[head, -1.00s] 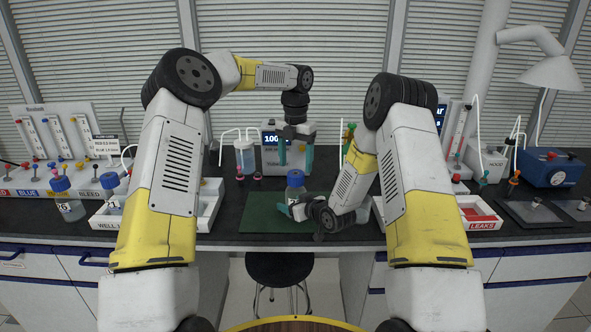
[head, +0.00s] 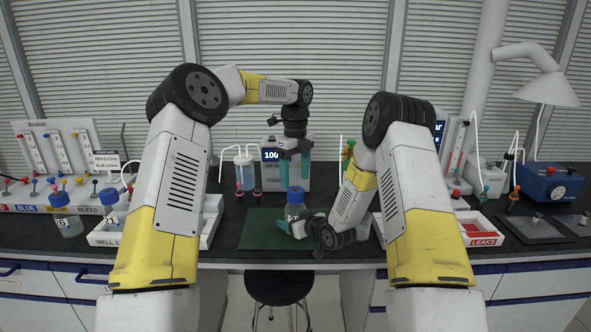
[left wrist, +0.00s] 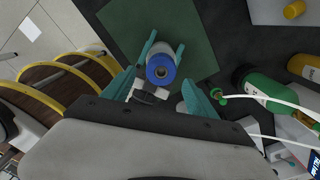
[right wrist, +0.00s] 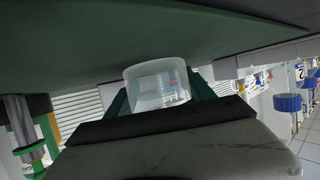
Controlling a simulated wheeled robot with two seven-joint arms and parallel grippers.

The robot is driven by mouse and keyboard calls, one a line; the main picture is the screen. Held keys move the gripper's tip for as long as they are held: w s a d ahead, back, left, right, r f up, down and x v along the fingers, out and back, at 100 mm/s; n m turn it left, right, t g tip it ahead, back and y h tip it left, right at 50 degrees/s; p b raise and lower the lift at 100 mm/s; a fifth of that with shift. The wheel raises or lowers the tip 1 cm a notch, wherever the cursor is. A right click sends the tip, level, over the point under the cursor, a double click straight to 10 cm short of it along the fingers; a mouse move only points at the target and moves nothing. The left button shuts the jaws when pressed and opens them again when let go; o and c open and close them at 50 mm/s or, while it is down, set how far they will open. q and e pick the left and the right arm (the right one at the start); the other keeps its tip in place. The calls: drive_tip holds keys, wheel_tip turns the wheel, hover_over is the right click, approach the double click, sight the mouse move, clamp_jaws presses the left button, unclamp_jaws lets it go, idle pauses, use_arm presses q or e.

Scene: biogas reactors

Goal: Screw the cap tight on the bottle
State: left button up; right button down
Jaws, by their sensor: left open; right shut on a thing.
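The bottle (head: 294,212) stands upright over the green mat, with a blue cap (head: 295,195) on its top. My right gripper (head: 291,227) is shut on the bottle's body from the side. In the right wrist view the clear bottle body (right wrist: 157,86) sits between its fingers, and the cap is out of sight. My left gripper (head: 295,176) points down above the cap, open and empty. In the left wrist view the cap (left wrist: 160,66) shows from above, between and beyond the open left fingers. I cannot tell how tight the cap sits.
The green mat (head: 258,230) lies at the bench's front edge. Behind it stands a device with a display (head: 271,155). White trays (head: 207,230) flank the mat, the right one marked LEAKS (head: 484,241). Other blue-capped bottles (head: 68,218) stand at the left.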

sight(295, 192)
use_arm(q)
drive_tip(key=n, duration=0.7)
drive_tip(key=shift+r, duration=0.25)
drive_tip(key=n, duration=0.6)
drive_tip(key=shift+r, duration=0.25)
drive_tip(key=n, duration=0.7)
drive_tip(key=shift+r, duration=0.3)
drive_tip(key=n, duration=0.6)
drive_tip(key=shift+w+r+n, duration=0.1)
drive_tip(key=shift+r+n, duration=0.15)
drive_tip(key=shift+n, duration=0.15)
drive_tip(key=shift+f, duration=4)
